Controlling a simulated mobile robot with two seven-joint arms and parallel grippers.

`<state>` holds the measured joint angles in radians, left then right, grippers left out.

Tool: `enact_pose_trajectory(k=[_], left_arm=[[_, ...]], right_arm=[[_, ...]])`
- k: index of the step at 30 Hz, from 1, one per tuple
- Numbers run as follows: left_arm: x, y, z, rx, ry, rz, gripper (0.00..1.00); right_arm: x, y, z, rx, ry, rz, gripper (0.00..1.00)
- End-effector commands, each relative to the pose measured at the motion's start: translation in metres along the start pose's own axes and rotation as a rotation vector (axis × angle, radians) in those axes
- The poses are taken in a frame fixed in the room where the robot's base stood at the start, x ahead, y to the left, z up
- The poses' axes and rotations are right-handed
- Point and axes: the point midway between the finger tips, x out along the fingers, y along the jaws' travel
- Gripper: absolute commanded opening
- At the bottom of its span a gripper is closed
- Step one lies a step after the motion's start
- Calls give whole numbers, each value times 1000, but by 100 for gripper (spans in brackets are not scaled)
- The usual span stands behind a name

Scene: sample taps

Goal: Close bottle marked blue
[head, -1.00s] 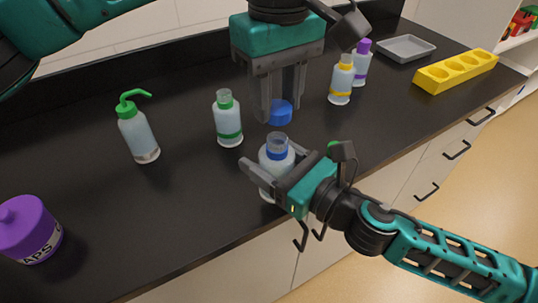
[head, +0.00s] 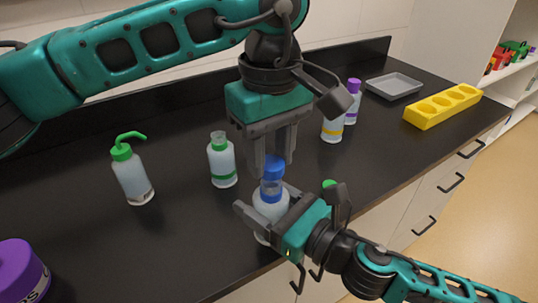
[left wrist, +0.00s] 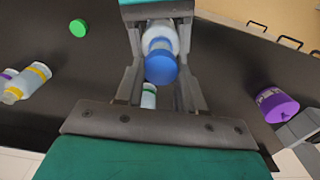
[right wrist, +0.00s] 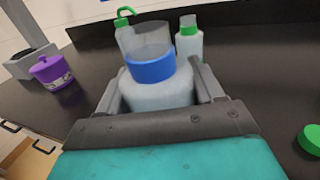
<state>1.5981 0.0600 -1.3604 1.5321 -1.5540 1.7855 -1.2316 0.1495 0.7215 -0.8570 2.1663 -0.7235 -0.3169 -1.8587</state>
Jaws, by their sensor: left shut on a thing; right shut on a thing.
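The bottle marked blue (head: 268,207) stands upright near the counter's front edge, with a blue band and a clear neck. My right gripper (head: 262,206) is shut around its body; the right wrist view shows the bottle (right wrist: 160,92) between the fingers, its neck uncovered. My left gripper (head: 273,160) points down and is shut on the blue cap (head: 274,168), which lines up with the neck just above it in the head view. In the left wrist view the cap (left wrist: 160,67) hides part of the bottle.
A green-banded bottle (head: 222,162) and a green-topped wash bottle (head: 132,178) stand left. Yellow-banded (head: 332,128) and purple-banded (head: 351,108) bottles stand behind right. A loose green cap (right wrist: 312,138) lies near the right gripper. A purple jar (head: 20,272), grey tray (head: 394,87) and yellow rack (head: 442,107) stand farther off.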

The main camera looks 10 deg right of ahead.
Motion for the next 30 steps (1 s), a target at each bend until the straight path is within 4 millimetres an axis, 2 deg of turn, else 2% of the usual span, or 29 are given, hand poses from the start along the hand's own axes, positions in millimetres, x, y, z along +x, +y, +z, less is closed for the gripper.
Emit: enact_pose_trajectory(k=[12, 30], left_arm=[[18, 0, 0, -1, -1, 0, 11], [20, 0, 0, -1, 0, 0, 11]], right_arm=[[0, 0, 1, -1, -2, 0, 12], [0, 0, 1, 0, -2, 0, 12]])
